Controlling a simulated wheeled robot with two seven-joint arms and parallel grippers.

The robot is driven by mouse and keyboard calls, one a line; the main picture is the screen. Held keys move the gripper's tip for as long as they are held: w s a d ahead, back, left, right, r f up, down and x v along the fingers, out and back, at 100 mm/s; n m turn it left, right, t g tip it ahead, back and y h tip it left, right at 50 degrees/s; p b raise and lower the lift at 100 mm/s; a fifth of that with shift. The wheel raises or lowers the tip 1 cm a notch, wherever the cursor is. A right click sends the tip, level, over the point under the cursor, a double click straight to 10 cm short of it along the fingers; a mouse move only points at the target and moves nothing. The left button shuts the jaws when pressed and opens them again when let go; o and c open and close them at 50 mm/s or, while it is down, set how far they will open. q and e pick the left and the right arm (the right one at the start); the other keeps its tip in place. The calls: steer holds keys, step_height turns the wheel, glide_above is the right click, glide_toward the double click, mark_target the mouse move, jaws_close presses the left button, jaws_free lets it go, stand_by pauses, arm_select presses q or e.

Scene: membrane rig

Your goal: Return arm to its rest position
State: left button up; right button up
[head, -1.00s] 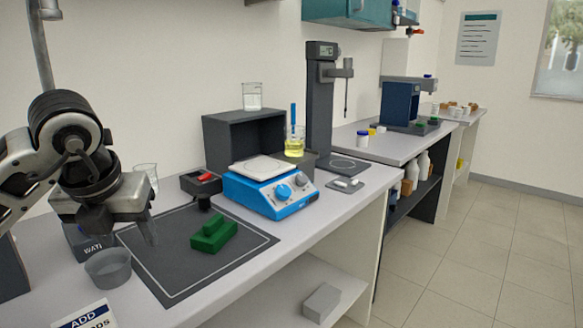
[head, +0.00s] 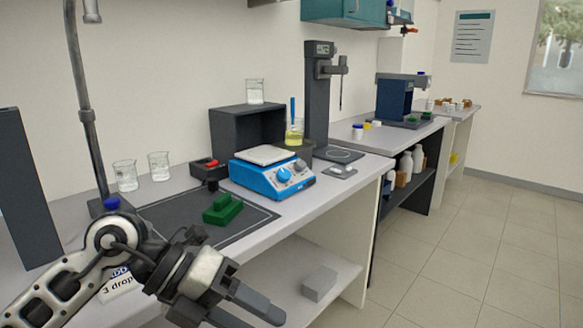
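My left gripper (head: 250,312) is in the head view at the lower left. It hangs in front of the bench's front edge, with its fingers pointing to the lower right. The two fingers are apart, with nothing seen between them. My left arm comes in from the lower left corner and covers part of the bench's near end and a white sign (head: 118,287). My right gripper is not in view.
Behind are a blue stirrer (head: 272,178), two glass beakers (head: 158,166) and a dark open box (head: 247,128). A grey block (head: 319,283) lies on the lower shelf. The floor at right is clear.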

arm_select(q)
steer(key=s+d+r+n+h, duration=0.3)
steer(key=s+d+h, duration=0.15)
steer(key=h, duration=0.45)
steer(key=w+a+f+n+t+y, duration=0.2)
steer(key=w+a+n+t, duration=0.1)
steer(key=n+t, duration=0.7)
steer(key=w+a+f+n+t+y, duration=0.3)
steer(key=n+t, duration=0.5)
steer(key=n, duration=0.3)
steer(key=s+a+f+n+y, duration=0.1)
steer(key=a+f+n+y, duration=0.4)
steer(key=f+n+y, duration=0.5)
steer(key=s+a+f+n+g, duration=0.1)
steer(key=s+f+g, duration=0.2)
steer(key=s+f, duration=0.2)
steer(key=s+a+f+n+g+y, duration=0.1)
steer(key=s+f+g, duration=0.2)
steer(key=f, duration=0.6)
steer(key=shift+s+a+f+n+g, duration=0.2)
steer(key=shift+s+f+n+g, duration=0.15)
steer(key=shift+s, duration=0.75)
